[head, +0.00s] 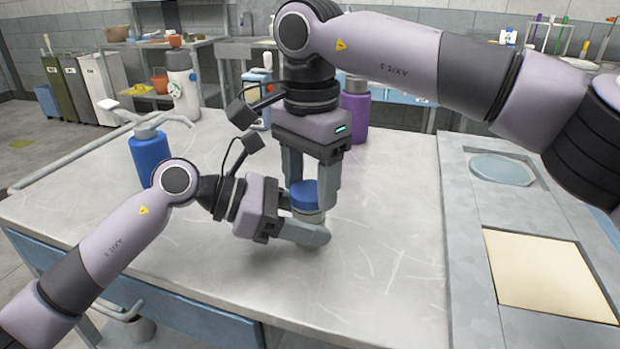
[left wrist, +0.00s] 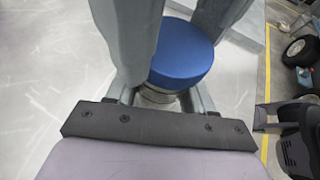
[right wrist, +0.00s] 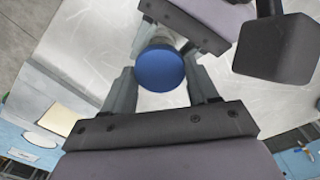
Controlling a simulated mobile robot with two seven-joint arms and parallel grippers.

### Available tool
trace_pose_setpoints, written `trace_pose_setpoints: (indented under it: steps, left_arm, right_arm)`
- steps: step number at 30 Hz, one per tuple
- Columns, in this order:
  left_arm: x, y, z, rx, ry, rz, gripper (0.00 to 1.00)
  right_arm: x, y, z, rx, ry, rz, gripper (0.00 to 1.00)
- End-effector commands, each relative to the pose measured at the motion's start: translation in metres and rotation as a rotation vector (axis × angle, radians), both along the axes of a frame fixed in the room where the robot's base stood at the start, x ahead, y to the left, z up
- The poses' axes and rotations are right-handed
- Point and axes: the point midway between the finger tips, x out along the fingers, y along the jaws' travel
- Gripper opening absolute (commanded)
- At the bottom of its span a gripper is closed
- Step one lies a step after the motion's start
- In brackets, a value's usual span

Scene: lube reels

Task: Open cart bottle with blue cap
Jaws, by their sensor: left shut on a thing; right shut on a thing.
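The bottle with the blue cap (head: 305,194) stands upright on the cart top near the middle, mostly hidden by my grippers. Its cap also shows in the left wrist view (left wrist: 184,55) and the right wrist view (right wrist: 160,69). My left gripper (head: 307,233), low and horizontal from the left, is shut on the bottle's body. My right gripper (head: 308,192) points straight down from above, its fingers on opposite sides of the cap and shut on it. The cap sits over the bottle's pale neck (left wrist: 158,97); I cannot tell whether it is loosened.
On the metal cart top (head: 370,270) stand a blue bottle (head: 150,158) at left, a white bottle (head: 183,90) behind it, and a purple bottle (head: 355,108) behind my right gripper. The front of the cart top is clear. A grey counter (head: 470,265) adjoins at right.

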Motion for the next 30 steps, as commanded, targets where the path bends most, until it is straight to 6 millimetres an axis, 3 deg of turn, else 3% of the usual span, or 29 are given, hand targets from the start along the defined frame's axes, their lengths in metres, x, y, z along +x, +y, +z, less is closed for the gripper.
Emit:
trace_pose_setpoints:
  steps: [30]
  left_arm:
    - [0.0, 0.0, 0.0, -0.001, -0.001, 0.0, 0.0]
  right_arm:
    - [0.0, 0.0, 0.022, 0.001, 0.0, -0.002, 0.22]
